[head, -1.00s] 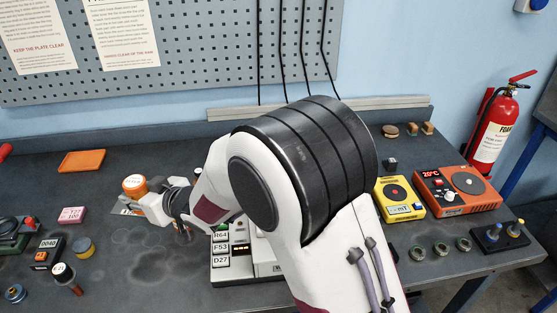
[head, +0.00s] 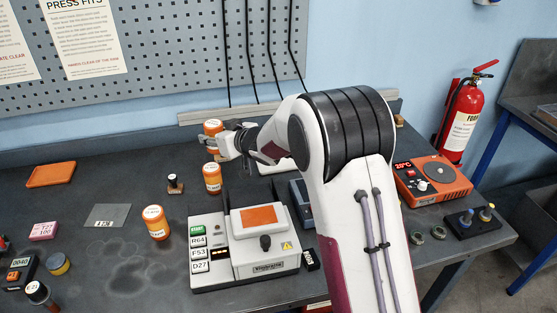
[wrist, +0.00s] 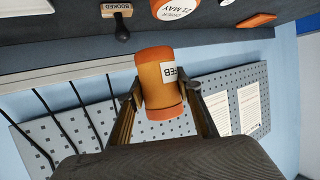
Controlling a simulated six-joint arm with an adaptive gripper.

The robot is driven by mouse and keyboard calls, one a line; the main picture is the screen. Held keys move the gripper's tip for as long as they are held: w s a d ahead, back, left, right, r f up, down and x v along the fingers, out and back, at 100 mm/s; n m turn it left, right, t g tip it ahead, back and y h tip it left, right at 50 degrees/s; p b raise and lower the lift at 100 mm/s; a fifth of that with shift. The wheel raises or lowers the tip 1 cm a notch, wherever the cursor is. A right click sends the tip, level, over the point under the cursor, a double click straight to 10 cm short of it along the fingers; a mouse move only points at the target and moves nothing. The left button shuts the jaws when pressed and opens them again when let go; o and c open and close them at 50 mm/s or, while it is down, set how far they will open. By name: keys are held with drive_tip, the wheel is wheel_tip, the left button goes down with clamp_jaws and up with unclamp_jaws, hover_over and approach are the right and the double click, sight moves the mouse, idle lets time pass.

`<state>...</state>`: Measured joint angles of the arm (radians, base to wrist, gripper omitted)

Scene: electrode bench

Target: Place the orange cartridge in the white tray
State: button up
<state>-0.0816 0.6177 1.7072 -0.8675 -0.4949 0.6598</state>
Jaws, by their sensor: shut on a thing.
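My gripper (head: 228,143) is shut on an orange cartridge (head: 213,130) and holds it above the back of the bench. In the wrist view the cartridge (wrist: 160,85) sits between the two fingers, with a white label reading FEB. A white, flat-looking thing (head: 272,168), perhaps the white tray, shows partly behind the labelled machine; my arm hides much of it. A white edge, perhaps the same thing, is also at the top left of the wrist view (wrist: 22,7).
Two more orange cylinders stand on the bench, one below my gripper (head: 212,180) and one further front (head: 157,224). A dark stamp (head: 175,184) stands nearby. A white machine (head: 262,262) fills the middle. An orange tray (head: 50,174) and a grey plate (head: 108,215) lie left.

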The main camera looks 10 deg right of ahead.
drive_tip(key=m+t+h, duration=0.1)
drive_tip(key=m+h, duration=0.1)
hover_over(261, 164)
drive_tip(key=shift+s+r, duration=0.1)
drive_tip(key=shift+r, duration=0.25)
wheel_tip(261, 164, down, 6)
drive_tip(key=shift+f, duration=0.15)
idle(0.4)
drive_tip(key=shift+f, duration=1.85)
drive_tip(key=shift+f, duration=0.65)
drive_tip(key=o, duration=1.2)
drive_tip(key=shift+r, duration=0.15)
